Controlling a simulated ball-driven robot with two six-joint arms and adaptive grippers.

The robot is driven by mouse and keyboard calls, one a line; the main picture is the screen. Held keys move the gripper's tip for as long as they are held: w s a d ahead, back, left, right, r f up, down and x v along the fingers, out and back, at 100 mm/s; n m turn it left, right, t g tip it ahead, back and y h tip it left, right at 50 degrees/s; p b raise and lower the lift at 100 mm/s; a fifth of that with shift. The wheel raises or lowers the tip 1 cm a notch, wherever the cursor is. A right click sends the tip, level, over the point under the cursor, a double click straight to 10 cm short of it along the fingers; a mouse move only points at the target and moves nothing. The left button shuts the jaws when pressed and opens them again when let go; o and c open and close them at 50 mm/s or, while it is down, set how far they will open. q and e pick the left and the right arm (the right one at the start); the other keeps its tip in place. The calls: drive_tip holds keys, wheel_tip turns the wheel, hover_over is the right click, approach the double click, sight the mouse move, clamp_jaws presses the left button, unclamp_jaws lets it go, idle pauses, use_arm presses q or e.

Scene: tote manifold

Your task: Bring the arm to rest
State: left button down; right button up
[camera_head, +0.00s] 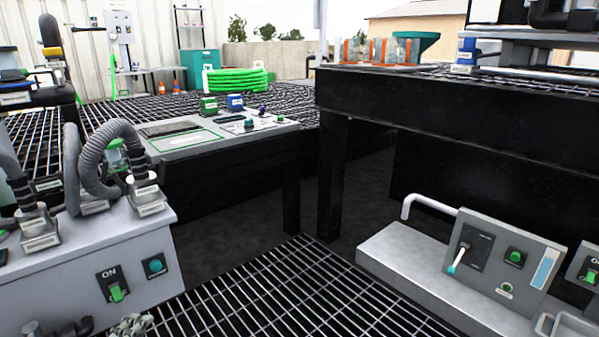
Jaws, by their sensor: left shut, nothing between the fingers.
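My left gripper (131,326) appears at the bottom left edge, a small greyish shape partly cut off by the frame. It is shut and empty. It is low in front of the grey box with the ON switch, apart from the hoses on top as far as I can tell. Most of my left arm is outside the picture. My right gripper and right arm do not show.
A grey box (145,240) with ribbed hoses (97,165) stands at left. A black table (450,115) and a grey control box (505,258) are at right. A panel (200,138) sits behind. The grating floor (300,295) between is clear.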

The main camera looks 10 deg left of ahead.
use_arm(q)
drive_tip(key=s+d+f+n+g+h, duration=0.1)
drive_tip(key=s+d+n+g, duration=0.45)
drive_tip(key=s, duration=0.85)
drive_tip(key=s+d+r+n+g, duration=0.4)
drive_tip(key=s+d+r+n, duration=0.2)
drive_tip(key=r+n, duration=0.25)
drive_tip(key=s+a+f+n+g+p, duration=0.4)
drive_tip(key=s+f+p, duration=0.55)
drive_tip(key=p, duration=0.65)
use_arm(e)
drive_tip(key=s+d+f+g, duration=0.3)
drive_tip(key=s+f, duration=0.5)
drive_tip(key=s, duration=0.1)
use_arm(q)
drive_tip(key=s+a+m+g+p, duration=0.1)
drive_tip(key=s+g+p, duration=0.3)
drive_tip(key=s+p, duration=0.6)
drive_tip(key=s, duration=0.8)
drive_tip(key=shift+a+r+y+p, duration=0.2)
drive_tip(key=shift+r+y+p, duration=0.15)
drive_tip(key=shift+r+y, duration=0.05)
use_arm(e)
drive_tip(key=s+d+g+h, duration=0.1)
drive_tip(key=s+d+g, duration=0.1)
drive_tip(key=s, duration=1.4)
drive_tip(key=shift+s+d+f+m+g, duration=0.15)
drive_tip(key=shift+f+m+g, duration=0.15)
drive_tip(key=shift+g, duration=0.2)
